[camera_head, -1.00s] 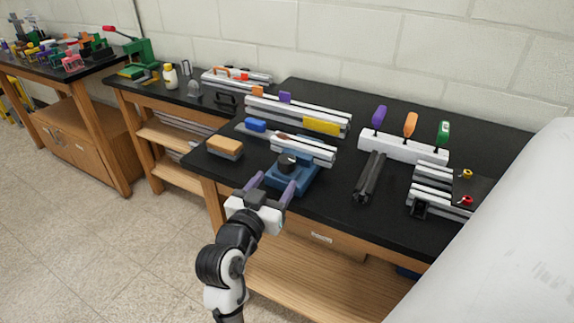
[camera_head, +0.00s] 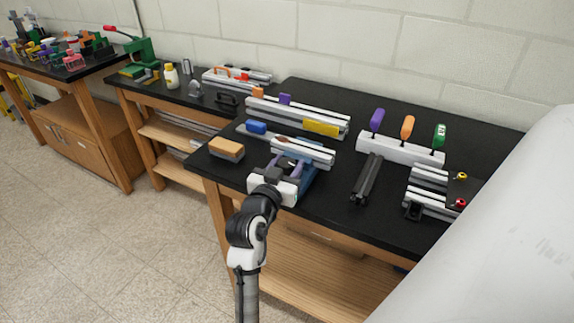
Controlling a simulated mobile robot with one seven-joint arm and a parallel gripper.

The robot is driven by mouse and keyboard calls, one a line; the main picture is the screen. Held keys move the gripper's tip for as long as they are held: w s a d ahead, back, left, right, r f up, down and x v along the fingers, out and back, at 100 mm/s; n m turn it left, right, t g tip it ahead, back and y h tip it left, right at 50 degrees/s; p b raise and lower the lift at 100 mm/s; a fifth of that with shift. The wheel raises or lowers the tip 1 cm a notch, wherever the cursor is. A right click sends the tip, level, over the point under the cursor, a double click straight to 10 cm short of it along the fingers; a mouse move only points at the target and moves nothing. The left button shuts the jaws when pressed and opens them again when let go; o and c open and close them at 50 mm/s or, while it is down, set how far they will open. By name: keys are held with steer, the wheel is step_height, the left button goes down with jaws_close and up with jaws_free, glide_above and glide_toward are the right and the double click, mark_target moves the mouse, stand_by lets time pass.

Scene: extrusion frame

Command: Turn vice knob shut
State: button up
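The blue vice (camera_head: 311,181) sits near the front edge of the black bench, holding or standing against a pale extrusion piece (camera_head: 305,152). My gripper (camera_head: 283,163) is over the front of the vice, with its white body (camera_head: 277,188) covering much of it. Its purple fingers look spread apart, one to each side of where the black knob was seen. The knob is mostly hidden behind my gripper, and I cannot make out whether the fingers touch it.
An orange-topped block (camera_head: 226,150) lies left of the vice. A dark bar (camera_head: 367,180) lies to the right. Behind are a blue block (camera_head: 256,127) and a long extrusion with a yellow piece (camera_head: 321,128). A rack holds coloured-handled tools (camera_head: 400,150).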

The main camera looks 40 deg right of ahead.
steer(key=c, duration=0.5)
steer(key=shift+f+m+g+h+b, duration=0.2)
steer(key=shift+m+g+h+b, duration=0.15)
steer(key=shift+b, duration=0.55)
steer(key=shift+m+g+b, duration=0.25)
steer(key=shift+g+b, duration=0.2)
steer(key=shift+b, duration=0.3)
steer(key=shift+r, duration=0.15)
steer(key=shift+g+h, duration=0.25)
steer(key=shift+g, duration=0.05)
steer(key=shift+r, duration=0.1)
steer(key=o, duration=1)
steer(key=shift+c, duration=0.2)
